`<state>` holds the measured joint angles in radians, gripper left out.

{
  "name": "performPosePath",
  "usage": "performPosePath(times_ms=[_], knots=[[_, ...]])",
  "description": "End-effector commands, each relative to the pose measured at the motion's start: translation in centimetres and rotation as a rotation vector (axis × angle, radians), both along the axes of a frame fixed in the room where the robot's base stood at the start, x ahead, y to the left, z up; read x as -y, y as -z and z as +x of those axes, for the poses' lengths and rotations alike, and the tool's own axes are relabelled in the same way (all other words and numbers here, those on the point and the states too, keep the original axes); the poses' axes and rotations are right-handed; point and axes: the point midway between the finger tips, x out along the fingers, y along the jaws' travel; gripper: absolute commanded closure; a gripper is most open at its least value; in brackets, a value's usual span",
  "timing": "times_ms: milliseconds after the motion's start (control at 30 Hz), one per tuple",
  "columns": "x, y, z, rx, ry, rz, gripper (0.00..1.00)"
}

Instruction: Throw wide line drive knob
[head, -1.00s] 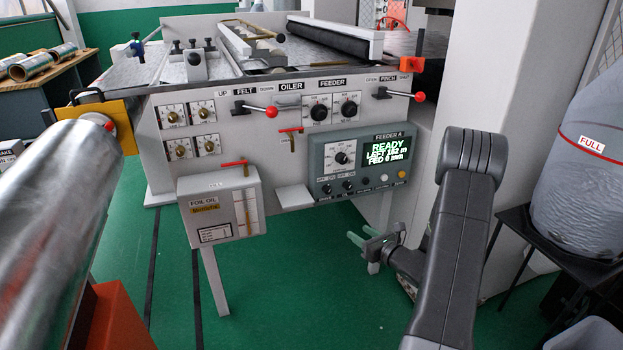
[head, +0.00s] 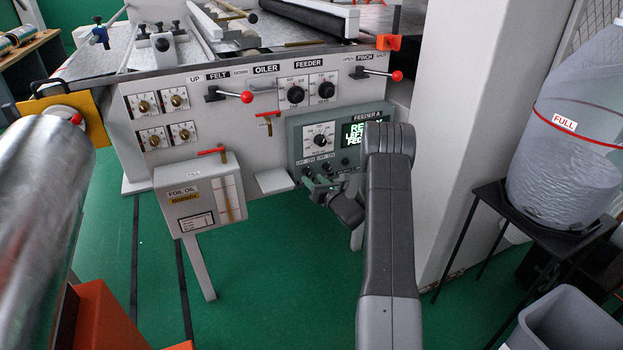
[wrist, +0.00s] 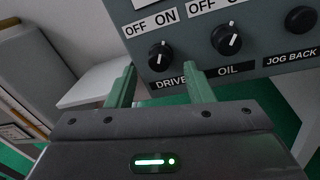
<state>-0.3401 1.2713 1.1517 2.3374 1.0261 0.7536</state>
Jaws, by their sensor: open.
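The DRIVE knob (wrist: 159,57) is a round black knob with a white pointer line, under OFF and ON labels. Its exact setting is hard to read. It sits at the lower left of the grey FEEDER A panel (head: 296,148). My gripper (wrist: 160,78) is open, with its green fingers to the left and right below the knob and nothing between them. The fingers do not appear closed around the knob. In the head view my gripper (head: 321,187) is at the panel's lower edge, and my arm covers the panel's right part.
The OIL knob (wrist: 226,40) is close to the right of DRIVE, with the JOG BACK button (wrist: 302,19) beyond. A white shelf (head: 273,181) and the foil oil box (head: 200,196) lie left of my gripper. A white column (head: 470,120) stands at right.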

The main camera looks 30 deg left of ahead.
Motion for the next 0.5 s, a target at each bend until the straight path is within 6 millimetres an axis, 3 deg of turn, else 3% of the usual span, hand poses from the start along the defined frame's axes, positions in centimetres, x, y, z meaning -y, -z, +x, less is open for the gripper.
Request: performPosePath(times_ms=[200,500], knots=[[-1.7,0.1,1.0,0.0,-0.001,0.0,0.53],[-1.9,0.0,1.2,-0.001,0.0,-0.001,0.53]])
